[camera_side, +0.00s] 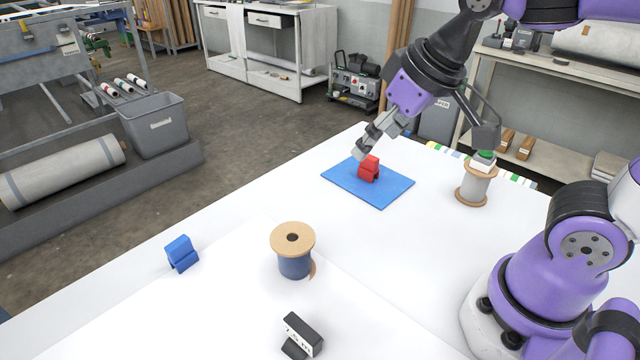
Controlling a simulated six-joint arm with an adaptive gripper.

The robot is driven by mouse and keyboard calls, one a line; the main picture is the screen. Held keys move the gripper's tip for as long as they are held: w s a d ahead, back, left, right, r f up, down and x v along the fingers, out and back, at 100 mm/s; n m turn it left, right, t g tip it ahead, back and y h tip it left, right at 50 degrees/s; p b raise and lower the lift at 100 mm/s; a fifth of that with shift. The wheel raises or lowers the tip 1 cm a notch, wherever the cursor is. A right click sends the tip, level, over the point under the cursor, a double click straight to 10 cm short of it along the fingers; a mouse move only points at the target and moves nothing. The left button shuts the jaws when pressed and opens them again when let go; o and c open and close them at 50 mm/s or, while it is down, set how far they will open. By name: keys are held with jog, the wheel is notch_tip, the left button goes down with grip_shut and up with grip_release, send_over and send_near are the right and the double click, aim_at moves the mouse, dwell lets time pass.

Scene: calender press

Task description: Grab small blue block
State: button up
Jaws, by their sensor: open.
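The small blue block (181,254) lies on the white table at the left, near the table's left edge. It looks like a notched piece with a slanted top. My gripper (366,146) is far from it, to the upper right, pointing down over the blue mat (345,185). It is open and its fingers are just above and beside a red block (369,169) that stands on the mat. I cannot tell whether a finger touches the red block.
A spool with blue winding (294,252) stands in the middle of the table. A black block with white markings (302,335) is at the front. A second spool (475,184) with a green and white piece on top stands right of the mat.

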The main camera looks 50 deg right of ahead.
jog(key=w+a, duration=0.5)
jog(key=w, duration=0.2)
jog(key=n+g, duration=0.1)
send_near(181, 246)
jog(key=x, duration=0.5)
jog(key=shift+w+r, duration=0.1)
jog(key=shift+w, duration=0.2)
jog(key=x, duration=0.6)
jog(key=shift+s+a, duration=0.1)
jog(key=shift+s, duration=0.15)
jog(key=c, duration=1)
